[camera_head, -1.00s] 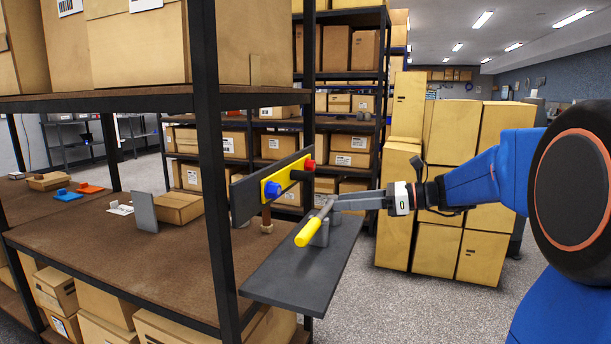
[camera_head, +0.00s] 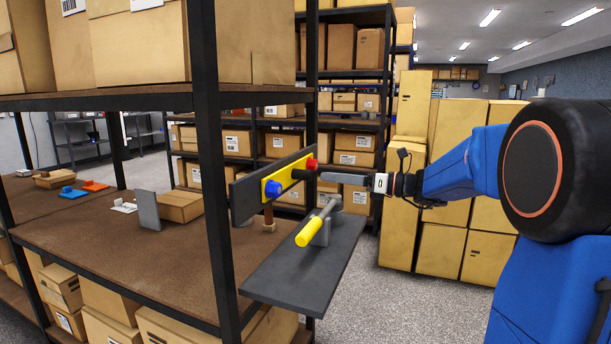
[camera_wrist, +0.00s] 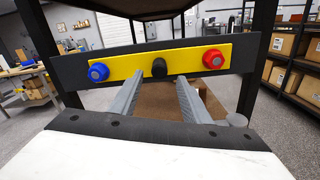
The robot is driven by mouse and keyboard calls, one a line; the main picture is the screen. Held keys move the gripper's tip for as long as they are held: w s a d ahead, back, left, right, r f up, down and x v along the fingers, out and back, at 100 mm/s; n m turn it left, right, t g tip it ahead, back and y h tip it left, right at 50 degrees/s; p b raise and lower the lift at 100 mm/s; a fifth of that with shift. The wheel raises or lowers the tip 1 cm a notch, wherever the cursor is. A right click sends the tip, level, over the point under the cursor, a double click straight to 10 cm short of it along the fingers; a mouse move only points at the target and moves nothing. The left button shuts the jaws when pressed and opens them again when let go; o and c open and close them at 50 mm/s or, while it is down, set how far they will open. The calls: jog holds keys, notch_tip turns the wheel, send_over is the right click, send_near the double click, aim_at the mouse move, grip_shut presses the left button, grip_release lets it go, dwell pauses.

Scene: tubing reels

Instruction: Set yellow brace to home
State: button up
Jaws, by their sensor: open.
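A lever with a yellow grip (camera_head: 309,233) and a grey rod lies tilted on a grey mount on the dark shelf plate (camera_head: 290,282). The grip points toward the near left. Above and behind it, a yellow panel (camera_wrist: 130,66) on a dark board carries a blue button (camera_wrist: 97,72), a black knob (camera_wrist: 159,68) and a red button (camera_wrist: 213,59). My gripper (camera_wrist: 158,80) is open and empty, its fingers pointing at the panel, with the black knob appearing between them. In the head view my gripper (camera_head: 319,176) is above the lever, apart from its yellow grip.
A black rack post (camera_head: 212,170) stands left of the plate. The brown shelf (camera_head: 130,245) holds a grey upright plate (camera_head: 147,211) and a cardboard box (camera_head: 181,206). Stacked cartons (camera_head: 440,250) stand behind my arm. Room above the plate's front is clear.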

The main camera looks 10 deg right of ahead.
aim_at(312, 175)
jog(key=x, duration=0.9)
jog(key=shift+a, duration=0.1)
